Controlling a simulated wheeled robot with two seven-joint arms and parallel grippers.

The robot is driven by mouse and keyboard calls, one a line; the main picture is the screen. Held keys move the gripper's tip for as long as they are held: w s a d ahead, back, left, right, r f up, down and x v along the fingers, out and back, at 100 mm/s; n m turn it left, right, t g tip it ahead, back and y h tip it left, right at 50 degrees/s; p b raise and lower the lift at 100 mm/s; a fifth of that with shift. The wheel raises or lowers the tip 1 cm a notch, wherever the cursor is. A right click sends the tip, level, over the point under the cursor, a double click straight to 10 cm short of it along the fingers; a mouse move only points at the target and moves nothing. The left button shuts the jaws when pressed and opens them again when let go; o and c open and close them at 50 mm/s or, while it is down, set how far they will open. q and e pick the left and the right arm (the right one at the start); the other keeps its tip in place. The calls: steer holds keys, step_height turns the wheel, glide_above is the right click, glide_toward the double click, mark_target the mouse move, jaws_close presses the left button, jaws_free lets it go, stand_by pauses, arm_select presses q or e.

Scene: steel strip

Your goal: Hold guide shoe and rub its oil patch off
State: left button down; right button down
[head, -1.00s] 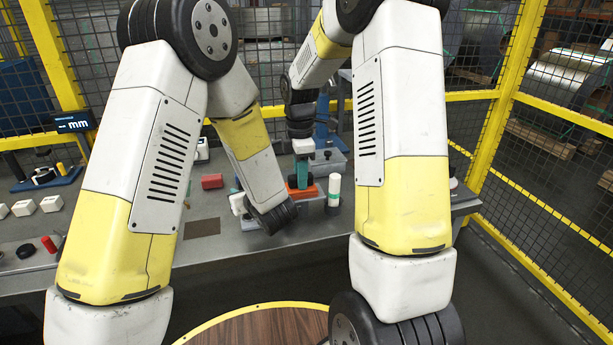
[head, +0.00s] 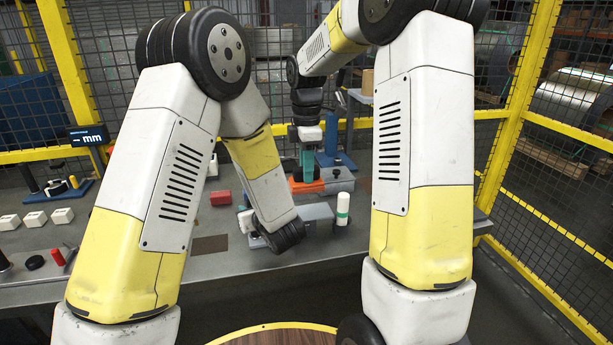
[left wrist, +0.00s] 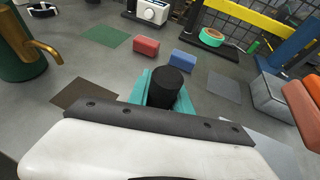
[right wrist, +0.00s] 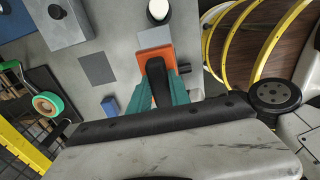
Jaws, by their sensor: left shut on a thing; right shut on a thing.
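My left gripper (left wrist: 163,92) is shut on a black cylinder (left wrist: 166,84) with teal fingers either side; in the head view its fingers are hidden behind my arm. My right gripper (right wrist: 160,78) is shut on a black bar (right wrist: 157,82) at an orange block (right wrist: 150,56). The orange block also shows in the head view (head: 306,186), under the teal fingers, and at the right edge of the left wrist view (left wrist: 300,100). It may be the guide shoe; I cannot tell for sure. I see no oil patch. The two held things are apart.
Clear table surrounds the dark mat (left wrist: 84,95).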

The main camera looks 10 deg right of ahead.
stand_by(0.4)
arm_select(q)
steer(key=c, duration=1.1)
jaws_free()
